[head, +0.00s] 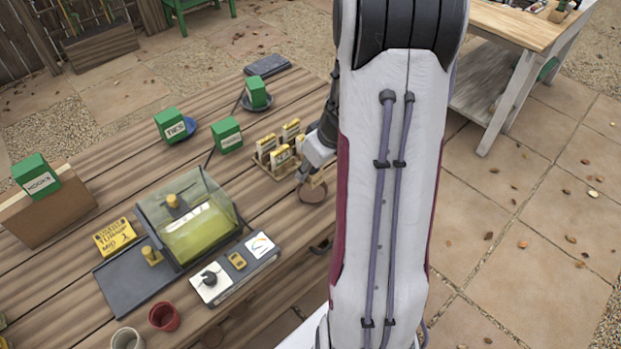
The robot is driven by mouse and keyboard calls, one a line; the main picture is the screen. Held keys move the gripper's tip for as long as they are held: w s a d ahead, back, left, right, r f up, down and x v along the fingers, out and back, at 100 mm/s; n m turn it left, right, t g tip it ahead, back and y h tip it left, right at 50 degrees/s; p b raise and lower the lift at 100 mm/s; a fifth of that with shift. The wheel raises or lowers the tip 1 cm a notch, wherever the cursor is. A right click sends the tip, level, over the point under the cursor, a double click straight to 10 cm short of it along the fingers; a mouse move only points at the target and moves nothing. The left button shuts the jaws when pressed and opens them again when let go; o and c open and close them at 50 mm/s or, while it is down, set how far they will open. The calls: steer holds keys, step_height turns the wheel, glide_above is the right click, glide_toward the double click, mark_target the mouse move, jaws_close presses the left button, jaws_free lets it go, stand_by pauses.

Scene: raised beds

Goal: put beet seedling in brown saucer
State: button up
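A small round brown dish (313,194), which looks like the brown saucer, lies near the right edge of the wooden table. My gripper (308,177) points down right over it, partly hidden behind my arm. A small tan piece shows at the fingers; I cannot tell if it is held or standing in the dish. I cannot tell whether the fingers are open or shut. I cannot pick out a beet seedling for certain in this view.
A rack of seed packets (262,158) stands just left of my gripper. A wooden bench (520,30) stands at upper right.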

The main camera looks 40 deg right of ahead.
mark_target(311, 179)
steer(key=shift+f, duration=0.15)
steer(key=shift+f, duration=1.95)
steer(key=shift+f, duration=0.15)
steer(key=o, duration=1.1)
steer(key=shift+v, duration=1.15)
steer(key=v, duration=1)
steer(key=shift+w, duration=0.1)
